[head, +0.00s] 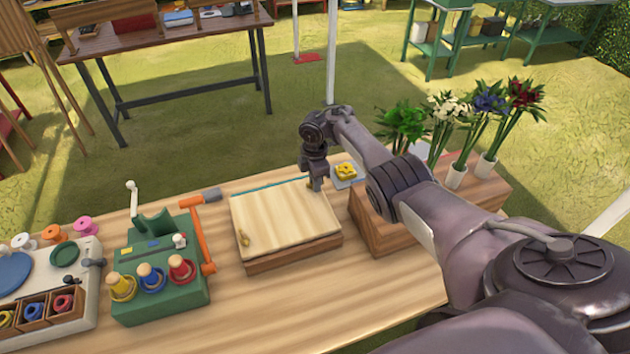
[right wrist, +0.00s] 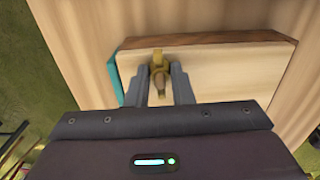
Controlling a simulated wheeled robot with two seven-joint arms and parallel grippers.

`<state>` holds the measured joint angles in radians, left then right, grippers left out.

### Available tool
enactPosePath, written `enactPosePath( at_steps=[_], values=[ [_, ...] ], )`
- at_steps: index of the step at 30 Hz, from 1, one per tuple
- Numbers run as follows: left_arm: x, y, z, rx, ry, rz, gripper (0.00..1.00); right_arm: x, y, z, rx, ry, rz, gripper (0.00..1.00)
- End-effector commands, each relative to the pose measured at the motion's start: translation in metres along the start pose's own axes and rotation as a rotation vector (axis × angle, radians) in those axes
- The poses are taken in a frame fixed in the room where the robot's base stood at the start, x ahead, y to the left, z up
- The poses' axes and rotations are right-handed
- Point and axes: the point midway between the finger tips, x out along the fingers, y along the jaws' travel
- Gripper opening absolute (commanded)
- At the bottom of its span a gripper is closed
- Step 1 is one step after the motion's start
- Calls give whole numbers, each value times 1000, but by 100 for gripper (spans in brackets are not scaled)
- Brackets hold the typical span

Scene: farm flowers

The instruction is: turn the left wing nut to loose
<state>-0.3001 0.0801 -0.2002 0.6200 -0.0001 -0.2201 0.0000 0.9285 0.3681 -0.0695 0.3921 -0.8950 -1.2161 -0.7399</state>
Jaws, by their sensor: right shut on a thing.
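A flower press of pale wooden boards (head: 285,222) lies on the wooden table. A brass wing nut (head: 244,238) sits at its near left corner, with no gripper on it. My right gripper (head: 316,187) is at the far right corner of the press, pointing down. In the right wrist view its two fingers (right wrist: 160,90) are shut on another brass wing nut (right wrist: 158,66), one finger on each side. The fingers hide this nut in the head view. A teal strip (head: 284,184) shows along the far edge of the press. My left gripper is not in view.
A green stand with coloured pegs (head: 160,270) and an orange-handled tool (head: 200,245) is left of the press. A wooden box (head: 375,232) with flower vases is at the right. A yellow item (head: 346,171) lies beyond the press. The front tabletop (head: 330,310) is clear.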

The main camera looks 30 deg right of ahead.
Motion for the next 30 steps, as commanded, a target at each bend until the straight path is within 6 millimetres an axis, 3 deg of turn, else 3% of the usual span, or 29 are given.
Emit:
enactPosePath(
  at_steps=[11,12,17,25,30],
  values=[
    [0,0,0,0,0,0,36,-1,1,0,-6,1,2,0],
    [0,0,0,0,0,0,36,-1,1,0,-6,1,2,23],
    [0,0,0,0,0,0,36,-1,1,0,-5,0,1,43],
    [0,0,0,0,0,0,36,-2,0,0,-5,0,0,43],
    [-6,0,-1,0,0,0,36,-20,1,0,-6,1,2,43]
  ],
)
